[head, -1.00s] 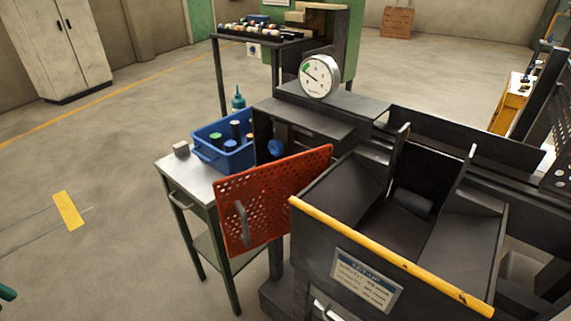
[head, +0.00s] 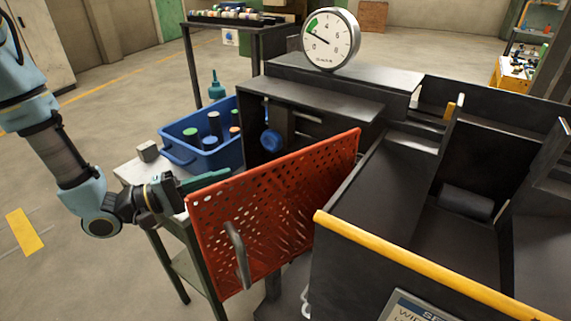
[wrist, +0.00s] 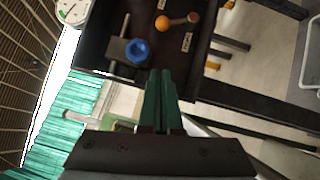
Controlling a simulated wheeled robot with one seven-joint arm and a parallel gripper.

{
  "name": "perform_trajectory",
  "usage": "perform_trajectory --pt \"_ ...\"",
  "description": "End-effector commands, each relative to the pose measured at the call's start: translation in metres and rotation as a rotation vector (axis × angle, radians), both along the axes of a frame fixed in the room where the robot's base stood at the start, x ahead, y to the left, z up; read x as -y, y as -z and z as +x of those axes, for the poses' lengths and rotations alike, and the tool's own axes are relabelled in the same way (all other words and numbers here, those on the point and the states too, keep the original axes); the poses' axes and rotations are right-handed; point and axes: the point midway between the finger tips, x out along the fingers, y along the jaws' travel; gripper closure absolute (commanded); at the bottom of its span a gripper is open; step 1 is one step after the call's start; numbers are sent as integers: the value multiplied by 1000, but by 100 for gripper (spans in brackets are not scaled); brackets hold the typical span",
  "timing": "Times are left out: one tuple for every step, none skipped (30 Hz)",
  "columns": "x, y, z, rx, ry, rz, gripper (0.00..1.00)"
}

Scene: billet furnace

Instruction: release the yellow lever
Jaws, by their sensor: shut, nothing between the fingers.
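In the wrist view, a lever with a round yellow-orange knob (wrist: 162,22) sits inside a dark recess, beside a small label. A blue knob (wrist: 137,50) is nearer my fingertips; it also shows in the head view (head: 271,140) on the dark machine housing. The yellow-orange knob cannot be made out in the head view. My gripper (wrist: 160,74) has its green fingers shut and empty, pointing toward the recess, apart from both knobs. In the head view my gripper (head: 222,174) is at the left, by the top edge of the red perforated door (head: 290,205).
The open red door stands between the head camera and the recess. A blue bin (head: 180,154) with bottles is on the side table (head: 130,172) near my arm. A gauge (head: 330,40) tops the machine. A yellow bar (head: 420,265) edges the black trough at right.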

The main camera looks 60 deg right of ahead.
Motion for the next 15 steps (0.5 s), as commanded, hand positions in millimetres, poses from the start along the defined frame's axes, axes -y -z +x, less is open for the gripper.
perform_trajectory --pt "1 0 0 0 -5 -4 100" --pt "1 0 0 1 -5 -5 100" --pt "1 0 1 1 -5 -5 100" --pt "1 0 0 1 -5 -5 100" --pt "1 0 0 1 -5 -5 100" --pt "1 0 0 1 -5 -5 100" --pt "1 0 0 1 -4 -3 100" --pt "1 0 0 1 -4 -3 100" --pt "1 0 0 1 -4 -3 100" --pt "2 0 0 1 -4 -3 100" --pt "2 -1 -1 1 -3 -4 100" --pt "4 -1 -2 1 -2 -3 100" --pt "6 -2 -4 1 -1 -3 100" --pt "8 -3 -5 1 0 -3 100" --pt "12 -3 -8 1 0 -3 100"
